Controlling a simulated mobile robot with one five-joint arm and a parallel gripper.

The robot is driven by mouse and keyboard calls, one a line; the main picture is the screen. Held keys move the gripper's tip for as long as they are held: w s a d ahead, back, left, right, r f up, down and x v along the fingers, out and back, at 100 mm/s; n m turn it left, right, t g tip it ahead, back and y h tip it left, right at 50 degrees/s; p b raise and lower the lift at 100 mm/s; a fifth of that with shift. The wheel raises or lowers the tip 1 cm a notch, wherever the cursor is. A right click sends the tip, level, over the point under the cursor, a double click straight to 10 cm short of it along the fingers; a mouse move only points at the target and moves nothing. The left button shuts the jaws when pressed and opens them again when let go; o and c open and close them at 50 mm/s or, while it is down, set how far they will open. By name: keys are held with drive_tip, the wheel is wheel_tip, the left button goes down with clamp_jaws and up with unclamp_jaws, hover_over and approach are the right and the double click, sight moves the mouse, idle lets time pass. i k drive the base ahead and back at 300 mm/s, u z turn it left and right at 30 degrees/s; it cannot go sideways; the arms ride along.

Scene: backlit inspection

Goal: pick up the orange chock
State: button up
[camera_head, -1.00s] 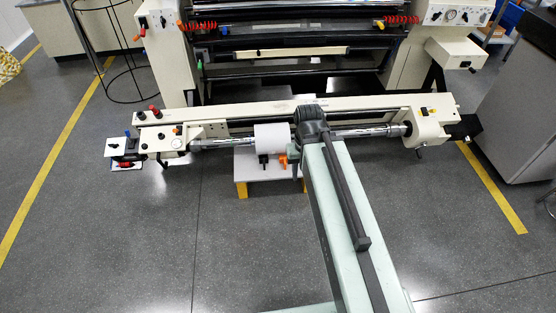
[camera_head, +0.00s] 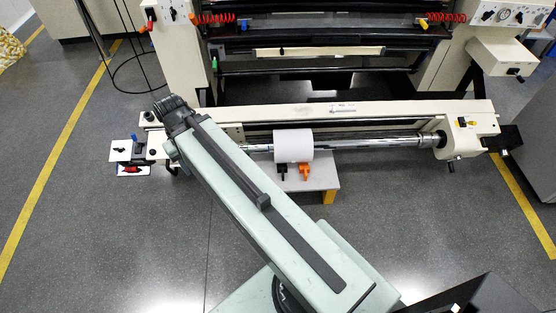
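The orange chock (camera_head: 305,171) sits on a low white platform (camera_head: 323,183), just below the front of a white roll (camera_head: 293,146). A similar black piece (camera_head: 282,172) stands close to its left. My arm reaches from the bottom right up to the left, and its dark end joint is left of the roll, well away from the chock. My gripper's fingers cannot be made out; they are hidden behind or below the arm. The chock is in plain view, with nothing of mine in front of it.
The roll is on a shiny horizontal shaft (camera_head: 372,142) along a cream machine beam (camera_head: 400,110). A small unit with a red part (camera_head: 132,170) is at the beam's left end. Grey floor (camera_head: 430,220) in front is clear, with yellow floor lines at both sides.

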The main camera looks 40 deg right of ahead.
sight(305, 169)
drive_tip(key=u, duration=0.1)
drive_tip(key=i, duration=0.85)
drive_tip(key=z, duration=0.25)
